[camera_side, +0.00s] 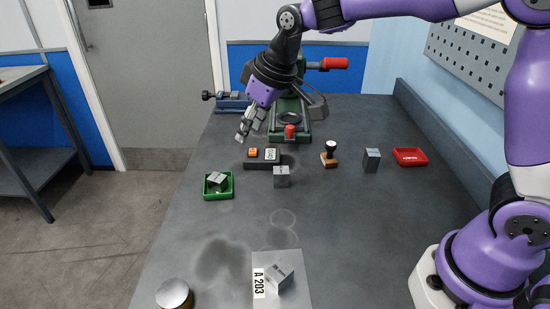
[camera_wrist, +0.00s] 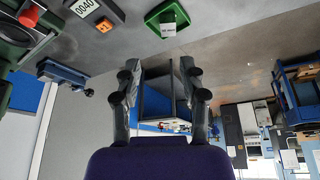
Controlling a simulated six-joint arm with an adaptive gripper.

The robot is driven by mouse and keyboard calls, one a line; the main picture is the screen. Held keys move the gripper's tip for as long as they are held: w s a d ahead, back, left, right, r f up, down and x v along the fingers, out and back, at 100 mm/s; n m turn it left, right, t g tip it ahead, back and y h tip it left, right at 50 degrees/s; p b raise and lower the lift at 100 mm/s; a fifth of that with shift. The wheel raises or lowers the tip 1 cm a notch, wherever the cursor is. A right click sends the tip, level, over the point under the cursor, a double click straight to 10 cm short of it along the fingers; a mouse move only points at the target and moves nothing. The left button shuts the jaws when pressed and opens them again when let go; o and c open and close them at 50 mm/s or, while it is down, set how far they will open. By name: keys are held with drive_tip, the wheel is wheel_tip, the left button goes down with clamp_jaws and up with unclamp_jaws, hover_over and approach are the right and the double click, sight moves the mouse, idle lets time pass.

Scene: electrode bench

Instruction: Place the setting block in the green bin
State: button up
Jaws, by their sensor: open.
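A grey metal block (camera_side: 217,180) lies tilted inside the green bin (camera_side: 219,197), at the left of the bench in the side view. The bin (camera_wrist: 151,20) and the block (camera_wrist: 168,29) also show at the top of the wrist view. Similar grey blocks stand on the bench: one near the middle (camera_side: 282,178), one at the right (camera_side: 372,160), and one on a pale plate (camera_side: 280,277) at the front. I cannot tell by label which is the setting block. My gripper (camera_side: 244,131) is open and empty, above and behind the bin. Its fingers (camera_wrist: 160,78) are apart in the wrist view.
A red tray (camera_side: 411,157) lies at the right. A wooden-handled stamp (camera_side: 329,154) stands beside the right block. A dark counter box (camera_side: 262,164) is near the bin. A green machine (camera_side: 290,125) and blue vise (camera_side: 233,104) stand at the back. A round metal lid (camera_side: 173,294) is front left.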

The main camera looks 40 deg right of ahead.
drive_tip(key=s+d+r+m, duration=0.1)
drive_tip(key=s+d, duration=0.3)
drive_tip(key=s, duration=0.5)
drive_tip(key=s+d+m+t+h, duration=0.1)
drive_tip(key=s+d, duration=0.3)
drive_tip(key=s, duration=0.6)
drive_tip(key=shift+r+m, duration=0.35)
drive_tip(key=shift+m, duration=0.55)
